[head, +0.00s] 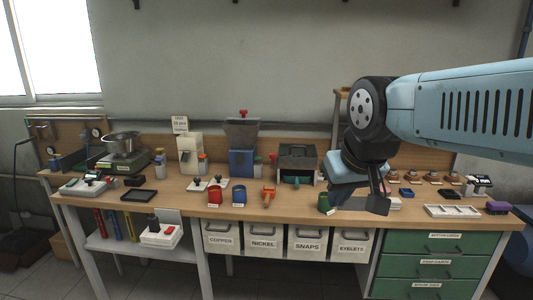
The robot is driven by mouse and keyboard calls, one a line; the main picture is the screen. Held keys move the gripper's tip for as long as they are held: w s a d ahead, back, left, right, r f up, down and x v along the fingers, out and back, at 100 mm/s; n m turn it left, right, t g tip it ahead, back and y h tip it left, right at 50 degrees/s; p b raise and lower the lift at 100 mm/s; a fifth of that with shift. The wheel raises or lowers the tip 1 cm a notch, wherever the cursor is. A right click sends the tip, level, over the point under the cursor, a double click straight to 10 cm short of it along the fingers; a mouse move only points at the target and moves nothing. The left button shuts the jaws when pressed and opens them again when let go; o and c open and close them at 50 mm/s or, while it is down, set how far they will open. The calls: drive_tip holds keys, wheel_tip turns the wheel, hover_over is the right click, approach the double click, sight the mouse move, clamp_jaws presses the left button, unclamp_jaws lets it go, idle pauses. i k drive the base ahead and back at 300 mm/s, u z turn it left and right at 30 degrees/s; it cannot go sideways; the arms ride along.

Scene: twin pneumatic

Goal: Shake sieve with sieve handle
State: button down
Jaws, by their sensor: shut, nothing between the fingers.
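My gripper (377,203) hangs over the right part of the workbench (175,190), pointing down, with its fingers dark and close together. It is shut and holds nothing that I can see. No sieve can be made out for certain. A dark grey box (298,158) stands at the bench's middle, left of my gripper, with a small green handle-like piece (296,181) at its front; I cannot tell whether this is the sieve and its handle. My gripper is apart from both. My arm hides part of the bench behind it.
A white divided tray (453,211) lies to the right. Labelled bins (264,240) hang below.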

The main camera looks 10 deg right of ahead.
sight(272, 155)
drive_tip(key=z, duration=0.1)
drive_tip(key=i, duration=1)
drive_tip(key=u, duration=0.1)
